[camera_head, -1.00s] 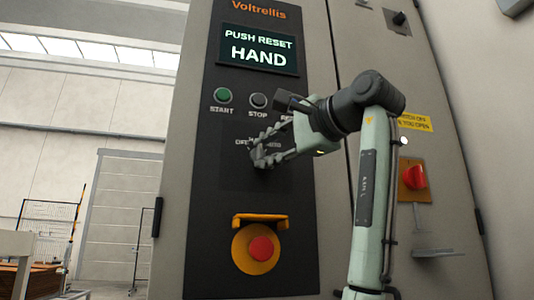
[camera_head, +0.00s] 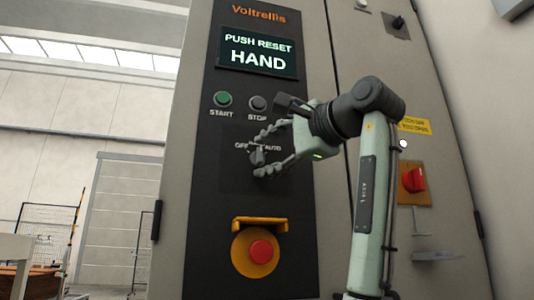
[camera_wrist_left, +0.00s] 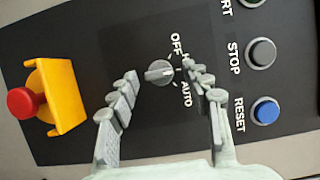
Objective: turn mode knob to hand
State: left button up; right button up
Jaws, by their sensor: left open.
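The grey mode knob (camera_head: 257,157) is on the black panel, below the START and STOP buttons. In the left wrist view the knob (camera_wrist_left: 158,72) has its pale mark turned towards the middle label, between OFF and AUTO. That label is mostly hidden by a finger. The display (camera_head: 258,53) reads "PUSH RESET" and "HAND". My left gripper (camera_head: 263,154) is open at the knob, with a finger on each side of it. In the left wrist view the gripper (camera_wrist_left: 158,73) shows gaps between both fingers and the knob. My right gripper is not in view.
A green START button (camera_head: 223,99) and a dark STOP button (camera_head: 258,103) sit above the knob. A blue RESET button (camera_wrist_left: 265,111) shows in the wrist view. A red emergency stop (camera_head: 261,250) under a yellow guard is below. A red switch (camera_head: 413,180) is at right.

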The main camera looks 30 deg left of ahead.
pick_arm(q)
jog(key=v, duration=1.2)
dwell(0.4)
